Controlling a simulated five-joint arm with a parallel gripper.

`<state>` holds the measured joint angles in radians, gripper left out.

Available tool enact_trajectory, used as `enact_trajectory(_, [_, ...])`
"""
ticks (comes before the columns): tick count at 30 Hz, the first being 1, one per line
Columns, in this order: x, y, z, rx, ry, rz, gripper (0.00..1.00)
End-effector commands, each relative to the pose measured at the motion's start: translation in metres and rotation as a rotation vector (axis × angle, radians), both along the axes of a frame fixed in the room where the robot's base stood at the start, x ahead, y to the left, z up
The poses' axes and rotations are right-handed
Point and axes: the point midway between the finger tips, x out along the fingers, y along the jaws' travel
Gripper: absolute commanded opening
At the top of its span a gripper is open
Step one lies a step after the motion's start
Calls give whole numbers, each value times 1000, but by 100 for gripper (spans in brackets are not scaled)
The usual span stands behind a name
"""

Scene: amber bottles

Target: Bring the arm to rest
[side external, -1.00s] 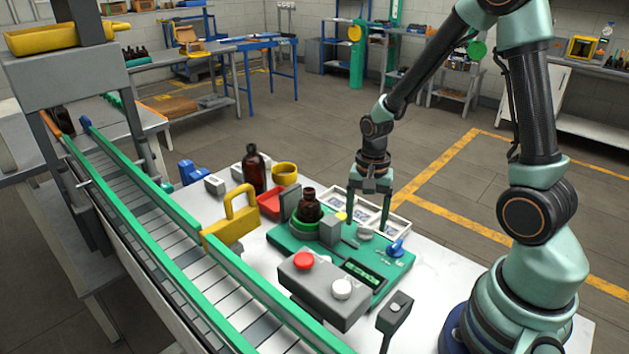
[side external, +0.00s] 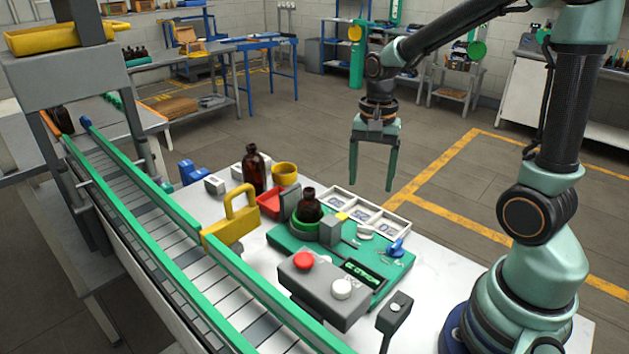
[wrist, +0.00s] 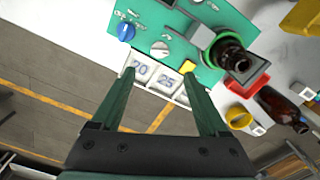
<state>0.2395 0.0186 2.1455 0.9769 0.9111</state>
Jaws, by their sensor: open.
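My gripper (side external: 372,186) is open and empty. It hangs in the air above and behind the white compartment tray, clear of everything on the table. In the wrist view my gripper (wrist: 160,75) shows its two green fingers spread apart, with nothing between them but the view of the tray below. A brown bottle (side external: 309,206) stands upright in a green ring on the green station (side external: 283,243); it also shows in the wrist view (wrist: 229,52). A second brown bottle (side external: 252,170) stands on the table farther left.
The white tray (side external: 408,233) with numbered compartments lies behind the station. A green-railed conveyor (side external: 180,250) runs along the left. Air around my gripper is free.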

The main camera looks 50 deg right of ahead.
Motion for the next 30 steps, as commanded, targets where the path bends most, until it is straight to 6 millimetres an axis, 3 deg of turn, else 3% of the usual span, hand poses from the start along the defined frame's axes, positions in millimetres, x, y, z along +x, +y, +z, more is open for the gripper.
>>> enact_trajectory(7, [-2,11,17,-17,-62,136,78])
enact_trajectory(18, [-24,60,75,-168,-328,810,78])
enact_trajectory(24, [-35,75,89,-255,-415,1054,78])
enact_trajectory(30, [-38,79,92,-283,-436,1129,78])
